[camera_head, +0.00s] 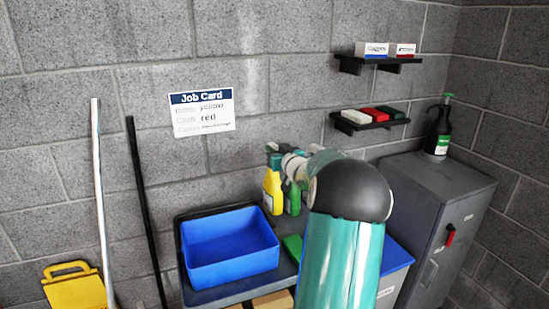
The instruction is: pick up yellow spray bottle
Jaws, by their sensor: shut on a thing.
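The yellow spray bottle (272,193) stands upright at the back of the table, just right of the blue bin. My gripper (277,158) is at its top, by the dark spray head, and is shut on it. My own arm comes in from the lower right and hides part of the area behind it. The fingers are small and partly hidden. I cannot tell whether the bottle's base touches the table. A green bottle (293,197) stands close on the right of the yellow one, partly covered by my arm.
A blue bin (230,272) fills the table's left part. A dark bottle (438,130) stands on a grey cabinet (455,195) at right. Two wall shelves hold boxes and folded cloths.

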